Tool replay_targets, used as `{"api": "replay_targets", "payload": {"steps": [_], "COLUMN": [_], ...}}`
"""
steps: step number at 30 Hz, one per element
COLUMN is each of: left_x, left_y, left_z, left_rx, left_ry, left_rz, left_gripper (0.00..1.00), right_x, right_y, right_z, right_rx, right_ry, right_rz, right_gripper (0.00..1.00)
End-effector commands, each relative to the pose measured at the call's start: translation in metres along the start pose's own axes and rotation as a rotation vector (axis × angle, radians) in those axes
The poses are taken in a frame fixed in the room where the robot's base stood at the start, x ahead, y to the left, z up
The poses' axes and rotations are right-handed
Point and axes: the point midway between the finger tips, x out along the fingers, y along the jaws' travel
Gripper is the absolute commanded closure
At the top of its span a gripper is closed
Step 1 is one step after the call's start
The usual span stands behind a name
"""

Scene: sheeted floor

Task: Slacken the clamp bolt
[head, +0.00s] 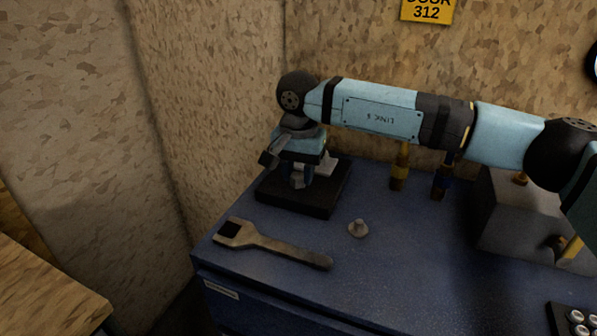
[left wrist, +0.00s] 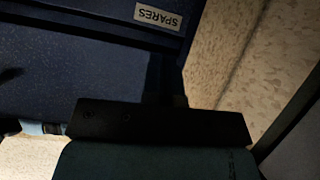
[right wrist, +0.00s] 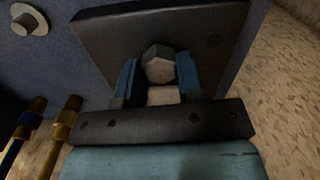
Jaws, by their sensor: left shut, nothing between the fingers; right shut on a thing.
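The clamp bolt (right wrist: 159,66) has a pale hex head and stands over a dark base plate (right wrist: 215,30) in the right wrist view. My right gripper (right wrist: 157,78) is shut on it, with one blue finger on each side of the head. In the head view my right gripper (head: 302,178) points down over the dark base plate (head: 322,200), and the gripper and clamp parts hide the bolt. My left gripper (left wrist: 166,80) shows only as a dark, shadowed shape in front of the blue cabinet (left wrist: 75,55). It looks shut and empty.
An open-ended wrench (head: 280,247) lies on the blue cabinet top near the front. Two upright handled tools (head: 399,170) and a grey block (head: 510,215) stand further right. Walls close in behind and left.

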Motion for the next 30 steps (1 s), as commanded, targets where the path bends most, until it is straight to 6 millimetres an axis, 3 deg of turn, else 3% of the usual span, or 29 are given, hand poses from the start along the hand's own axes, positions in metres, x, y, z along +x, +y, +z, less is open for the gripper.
{"api": "replay_targets", "payload": {"steps": [18,19,22,30], "left_x": [0.0011,0.0011,0.0011,0.0009], "left_y": [0.0,-0.0001,-0.0001,-0.0001], "left_z": [0.0032,0.0032,0.0031,0.0026], "left_rx": [0.0,0.0,0.0,0.0], "left_ry": [-0.006,-0.006,-0.006,-0.005], "left_rz": [0.0,0.0,0.0,0.0], "left_gripper": [1.0,1.0,1.0,1.0], "right_x": [-0.0014,-0.0014,-0.0012,-0.0014], "right_y": [-0.0002,-0.0002,-0.0002,-0.0001], "right_z": [-0.0005,-0.0005,-0.0004,-0.0002], "right_rx": [-0.041,-0.041,-0.041,-0.041], "right_ry": [0.002,0.002,0.001,0.001], "right_rz": [-0.002,-0.002,-0.001,-0.001], "right_gripper": [0.9,0.61,0.4,0.4]}}
